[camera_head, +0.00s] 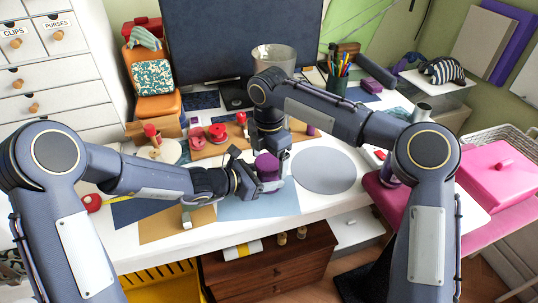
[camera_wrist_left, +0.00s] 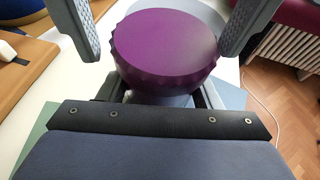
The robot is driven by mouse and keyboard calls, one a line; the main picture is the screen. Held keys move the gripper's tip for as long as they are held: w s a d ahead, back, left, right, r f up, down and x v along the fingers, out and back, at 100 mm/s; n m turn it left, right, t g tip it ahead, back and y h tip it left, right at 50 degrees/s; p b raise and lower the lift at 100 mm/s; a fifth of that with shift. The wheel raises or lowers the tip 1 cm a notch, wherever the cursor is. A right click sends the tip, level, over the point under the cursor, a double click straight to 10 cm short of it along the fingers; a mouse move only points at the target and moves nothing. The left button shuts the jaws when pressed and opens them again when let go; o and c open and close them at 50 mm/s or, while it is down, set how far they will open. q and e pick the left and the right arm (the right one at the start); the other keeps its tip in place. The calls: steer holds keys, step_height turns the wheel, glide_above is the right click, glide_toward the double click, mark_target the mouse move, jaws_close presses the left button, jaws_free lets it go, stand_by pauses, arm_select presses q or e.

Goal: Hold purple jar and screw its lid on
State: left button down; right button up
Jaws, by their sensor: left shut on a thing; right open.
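The purple jar (camera_head: 272,186) stands over a pale blue mat near the table's front edge. My left gripper (camera_head: 262,179) is shut on it from the left, low on its body. The ridged purple lid (camera_head: 267,162) is on top of the jar and fills the upper middle of the left wrist view (camera_wrist_left: 165,48). I cannot tell how tightly it sits. My right gripper (camera_head: 268,148) points down from above. Its open fingers (camera_wrist_left: 160,30) stand on either side of the lid in the left wrist view, with gaps visible. Most of the jar's body is hidden.
A grey round mat (camera_head: 324,171) lies to the right of the jar. A tan mat (camera_head: 176,223) lies to the left. Red items (camera_head: 217,133) stand on a wooden board behind. A pencil cup (camera_head: 338,82) and a bin (camera_head: 274,58) stand farther back.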

steer(key=shift+c, duration=0.4)
steer(key=c, duration=0.9)
steer(key=o, duration=1.1)
steer(key=shift+o, duration=0.2)
step_height(320, 180, up, 12)
